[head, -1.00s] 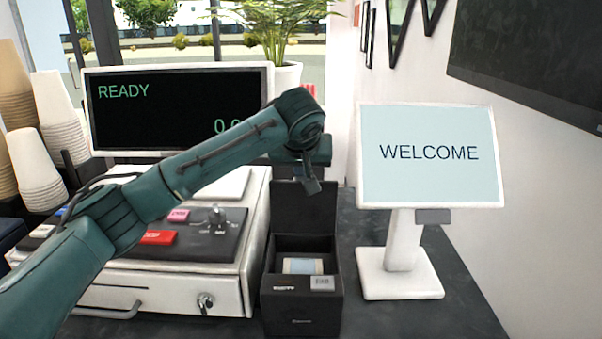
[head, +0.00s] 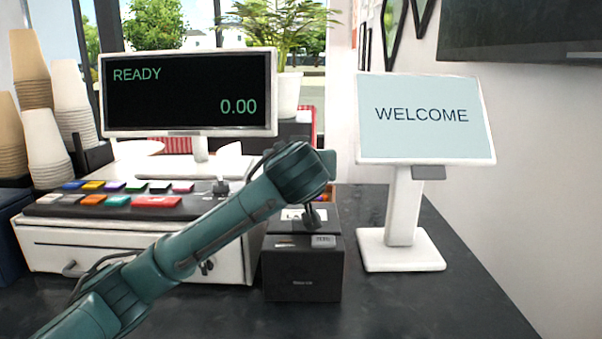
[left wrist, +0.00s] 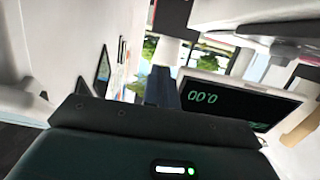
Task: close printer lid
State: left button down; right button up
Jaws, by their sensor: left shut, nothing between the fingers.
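The black receipt printer (head: 303,272) stands on the dark counter, right of the cash register. Its lid (head: 285,224) lies down over the top, and the paper roll is hidden. A white label shows on the lid. My left arm comes in from the left, and my left gripper (head: 312,217) points down over the lid, shut and empty. It looks to be at or just above the lid; contact is not clear. The printer is not clearly visible in the left wrist view. My right gripper is not in view.
The cash register (head: 130,238) with coloured keys stands left of the printer, under a display (head: 190,92) reading 0.00. The WELCOME screen (head: 428,118) stands to the right on a white stand. Stacked cups (head: 45,145) are at far left. Counter in front of the printer is clear.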

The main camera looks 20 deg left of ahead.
pick_arm(q)
jog(key=shift+s+d+f+b, duration=0.2)
jog(key=shift+s+f+b, duration=0.35)
jog(key=shift+s, duration=0.25)
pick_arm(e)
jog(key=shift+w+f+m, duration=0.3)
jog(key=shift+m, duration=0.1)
